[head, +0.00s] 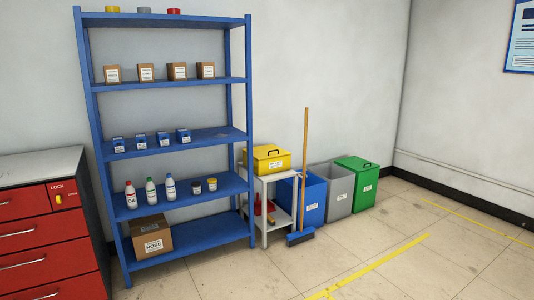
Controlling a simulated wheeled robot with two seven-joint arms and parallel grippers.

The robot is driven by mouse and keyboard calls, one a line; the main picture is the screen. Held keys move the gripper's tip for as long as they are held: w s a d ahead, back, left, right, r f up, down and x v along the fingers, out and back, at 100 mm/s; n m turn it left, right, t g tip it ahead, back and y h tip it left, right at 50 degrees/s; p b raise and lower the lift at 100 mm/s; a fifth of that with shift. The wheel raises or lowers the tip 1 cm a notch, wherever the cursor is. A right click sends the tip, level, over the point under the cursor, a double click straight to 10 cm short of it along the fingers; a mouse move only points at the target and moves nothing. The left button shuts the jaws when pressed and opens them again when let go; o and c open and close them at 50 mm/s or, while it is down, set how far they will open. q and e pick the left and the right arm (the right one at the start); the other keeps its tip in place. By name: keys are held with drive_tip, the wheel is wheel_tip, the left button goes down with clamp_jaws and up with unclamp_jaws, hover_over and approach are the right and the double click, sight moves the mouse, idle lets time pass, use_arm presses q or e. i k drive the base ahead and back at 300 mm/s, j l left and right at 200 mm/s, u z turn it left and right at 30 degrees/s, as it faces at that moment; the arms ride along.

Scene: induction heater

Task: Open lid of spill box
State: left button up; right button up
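The spill box, a yellow box with a dark handle on its lid (267,159), stands on the top of a small white stand (267,177) right of the blue shelf. Its lid looks shut. A white label shows on its front, too small to read. Neither of my grippers is in the head view.
A broom (303,180) stands upright in front of the blue bin (313,200), close to the stand's right side. Grey (340,192) and green (357,185) bins follow. A blue shelf (188,248) and red drawer cabinet (50,240) stand left. The floor at front right is clear.

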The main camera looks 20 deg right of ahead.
sight(263, 152)
drive_tip(key=i+l+z, duration=0.65)
drive_tip(key=i, duration=0.2)
drive_tip(key=i+l+z, duration=0.3)
drive_tip(key=i, duration=0.15)
drive_tip(key=i+z, duration=0.35)
drive_tip(key=i, duration=0.15)
drive_tip(key=i+u, duration=0.1)
drive_tip(key=i, duration=0.4)
drive_tip(key=i+l+u, duration=0.1)
drive_tip(key=i, duration=0.4)
drive_tip(key=i+l+u, duration=0.1)
drive_tip(key=i, duration=0.4)
drive_tip(key=i+l+u, duration=0.6)
drive_tip(key=i+u, duration=0.15)
drive_tip(key=i, duration=0.15)
drive_tip(key=i+l+u, duration=0.45)
drive_tip(key=i+l, duration=0.2)
drive_tip(key=l, duration=0.25)
drive_tip(key=u, duration=0.05)
